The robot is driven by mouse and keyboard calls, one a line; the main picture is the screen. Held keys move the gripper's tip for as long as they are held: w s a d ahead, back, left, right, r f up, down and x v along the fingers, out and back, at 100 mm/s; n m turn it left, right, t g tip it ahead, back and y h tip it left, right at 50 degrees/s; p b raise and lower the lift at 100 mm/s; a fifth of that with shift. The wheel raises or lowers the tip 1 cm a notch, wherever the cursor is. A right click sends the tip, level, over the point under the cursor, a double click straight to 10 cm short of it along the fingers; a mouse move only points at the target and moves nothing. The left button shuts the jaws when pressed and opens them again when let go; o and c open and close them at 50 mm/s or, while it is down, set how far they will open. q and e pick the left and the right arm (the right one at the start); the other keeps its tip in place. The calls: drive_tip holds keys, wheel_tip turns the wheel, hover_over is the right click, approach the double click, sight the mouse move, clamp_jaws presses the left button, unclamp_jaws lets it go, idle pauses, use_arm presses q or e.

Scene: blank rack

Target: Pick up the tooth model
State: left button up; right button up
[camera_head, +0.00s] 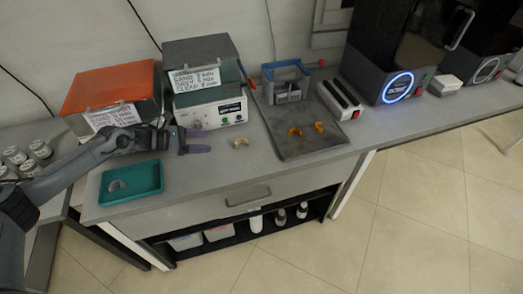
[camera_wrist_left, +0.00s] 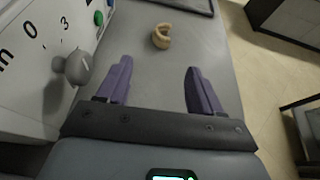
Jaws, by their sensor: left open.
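A small beige, horseshoe-shaped tooth model (camera_head: 240,143) lies on the grey bench top, in front of the white control box. It also shows in the left wrist view (camera_wrist_left: 162,36), near the top, beyond the fingertips. My left gripper (camera_head: 199,141) is open and empty, with purple fingers. It is to the left of the tooth model and apart from it. In the left wrist view the gap between the fingers (camera_wrist_left: 157,68) lines up roughly with the model. Another pale arch-shaped model (camera_head: 116,186) lies in the green tray (camera_head: 131,194). My right gripper is not in view.
The white control box (camera_head: 213,110) with knobs stands close behind my left gripper. A dark metal tray (camera_head: 306,145) to the right holds two orange arch pieces (camera_head: 295,132) and a blue-framed stand (camera_head: 287,82). The bench's front edge is close.

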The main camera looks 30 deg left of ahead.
sight(236, 141)
use_arm(q)
drive_tip(key=b+x, duration=0.1)
drive_tip(key=x, duration=0.4)
drive_tip(key=shift+w+d, duration=0.1)
drive_tip(key=shift+w, duration=0.05)
drive_tip(key=shift+w+d+f, duration=0.15)
drive_tip(key=shift+w+d, duration=0.2)
drive_tip(key=shift+b+x, duration=0.65)
drive_tip(key=shift+x, duration=1.7)
drive_tip(key=shift+d, duration=0.1)
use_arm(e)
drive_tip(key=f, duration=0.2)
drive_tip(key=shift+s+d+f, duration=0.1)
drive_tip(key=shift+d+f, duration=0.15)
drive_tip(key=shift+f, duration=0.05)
use_arm(q)
drive_tip(key=c, duration=1.1)
drive_tip(key=shift+r, duration=0.25)
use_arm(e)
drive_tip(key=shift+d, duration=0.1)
